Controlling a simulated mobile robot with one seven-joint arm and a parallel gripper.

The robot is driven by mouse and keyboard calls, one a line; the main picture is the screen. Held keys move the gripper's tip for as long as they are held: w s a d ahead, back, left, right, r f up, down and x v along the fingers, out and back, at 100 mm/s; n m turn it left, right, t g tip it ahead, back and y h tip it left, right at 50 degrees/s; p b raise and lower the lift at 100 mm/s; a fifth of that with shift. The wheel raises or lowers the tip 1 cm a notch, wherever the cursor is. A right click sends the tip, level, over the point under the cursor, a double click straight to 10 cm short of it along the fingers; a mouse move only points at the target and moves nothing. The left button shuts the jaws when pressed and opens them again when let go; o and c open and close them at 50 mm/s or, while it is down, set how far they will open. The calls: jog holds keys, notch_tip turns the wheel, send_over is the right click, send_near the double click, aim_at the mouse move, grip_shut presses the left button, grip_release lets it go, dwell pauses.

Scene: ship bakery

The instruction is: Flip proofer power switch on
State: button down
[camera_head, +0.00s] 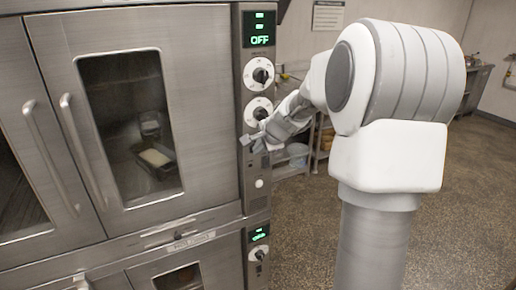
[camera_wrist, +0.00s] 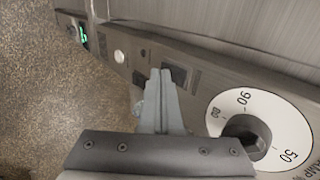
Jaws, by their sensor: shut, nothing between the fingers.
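The proofer (camera_head: 190,20) is a steel cabinet with a control panel on its right edge. Its display (camera_head: 260,30) reads OFF in green. In the wrist view a dark rocker switch (camera_wrist: 178,73) sits on the panel between a white dial (camera_wrist: 222,100) and a round white button (camera_wrist: 120,57). My gripper (camera_head: 246,141) is at the panel just below the lower dial; its shut, empty fingers also show in the wrist view (camera_wrist: 160,74). The fingertips overlap the switch's near edge in that view. I cannot tell whether they touch it. The switch's position is unclear.
Two round dials (camera_head: 259,74) stand above my gripper on the panel. A second, lower unit has a lit green display (camera_head: 259,234). Long door handles (camera_head: 82,150) stick out on the left. A shelf rack (camera_head: 292,168) stands behind my arm. The speckled floor (camera_head: 470,220) at right is clear.

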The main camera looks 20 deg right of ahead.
jog(key=shift+w+f, duration=0.1)
dwell(0.4)
jog(key=shift+r+p, duration=0.5)
jog(key=shift+r, duration=0.4)
